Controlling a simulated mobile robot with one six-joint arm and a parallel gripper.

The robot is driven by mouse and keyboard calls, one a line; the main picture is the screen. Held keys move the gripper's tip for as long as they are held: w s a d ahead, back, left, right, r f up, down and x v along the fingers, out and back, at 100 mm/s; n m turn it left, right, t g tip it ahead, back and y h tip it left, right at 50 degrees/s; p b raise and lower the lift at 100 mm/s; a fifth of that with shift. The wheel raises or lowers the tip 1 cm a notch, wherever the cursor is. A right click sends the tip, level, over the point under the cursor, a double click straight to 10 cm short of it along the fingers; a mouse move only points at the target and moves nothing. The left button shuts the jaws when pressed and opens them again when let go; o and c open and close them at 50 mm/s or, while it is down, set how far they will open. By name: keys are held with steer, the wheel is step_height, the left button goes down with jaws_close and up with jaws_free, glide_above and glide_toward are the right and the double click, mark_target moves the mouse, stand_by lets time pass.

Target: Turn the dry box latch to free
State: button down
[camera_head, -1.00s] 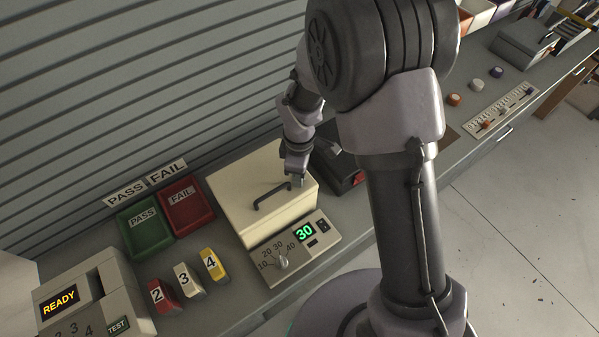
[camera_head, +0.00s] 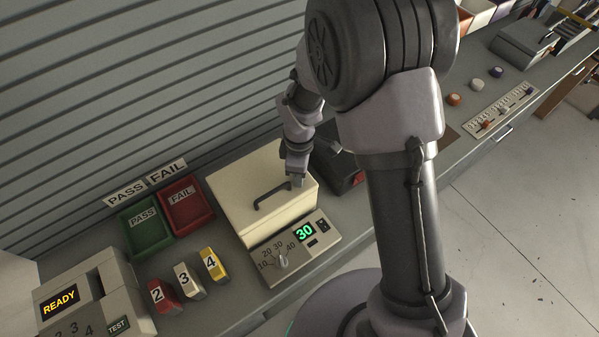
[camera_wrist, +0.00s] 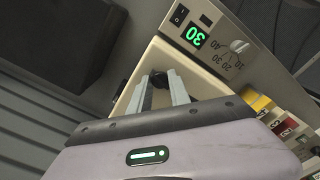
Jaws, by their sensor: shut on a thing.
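The cream box (camera_head: 235,196), which I take for the dry box, has a dark bar handle (camera_head: 270,197) on its lid. My gripper (camera_head: 297,184) points down at the lid near the handle's right end. In the wrist view my gripper (camera_wrist: 162,88) has its two pale fingers on a small black part (camera_wrist: 160,78) on the lid. I cannot tell for certain whether this part is the latch or the handle's end. Its lower side and much of the lid are hidden by my gripper.
A control panel (camera_head: 268,272) with a green "30" display (camera_head: 305,232) and a dial (camera_head: 283,261) adjoins the box's front. A dark box (camera_head: 343,160) stands close on the right. Green (camera_head: 147,236) and red (camera_head: 187,222) trays and several numbered blocks lie left.

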stand_by(0.3)
steer(key=c, duration=1.2)
jaws_free()
step_height(320, 180, up, 17)
steer(key=p, duration=0.2)
steer(key=shift+r+p, duration=0.2)
steer(key=shift+p, duration=0.15)
